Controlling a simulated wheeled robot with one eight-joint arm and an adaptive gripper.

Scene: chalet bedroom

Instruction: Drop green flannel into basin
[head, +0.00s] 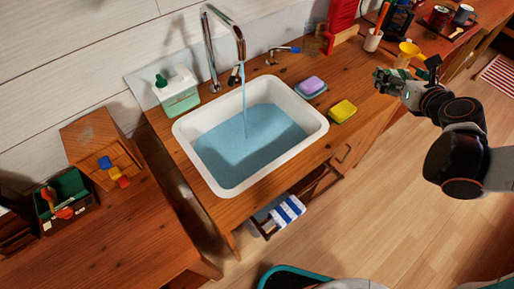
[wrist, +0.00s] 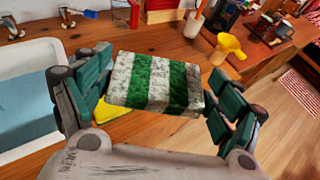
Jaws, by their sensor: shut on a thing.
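My gripper (wrist: 155,95) is shut on the green flannel (wrist: 150,82), a folded cloth with green and white stripes held between the two fingers. In the head view my gripper (head: 405,84) is at the right, above the counter's front edge; the flannel shows there only as a small dark green and pale patch. The basin (head: 317,133) is white, set in the wooden counter, and holds blue water under a running tap (head: 238,45). My gripper is to the right of the basin and apart from it. The basin's edge also shows at the left of the wrist view (wrist: 50,50).
A yellow sponge (head: 343,111) and a purple sponge on a dish (head: 312,86) lie between the basin and my gripper. A yellow funnel-like thing (head: 408,50) and a white cup (head: 372,40) stand behind my gripper. A green-white dispenser box (head: 178,90) stands left of the tap.

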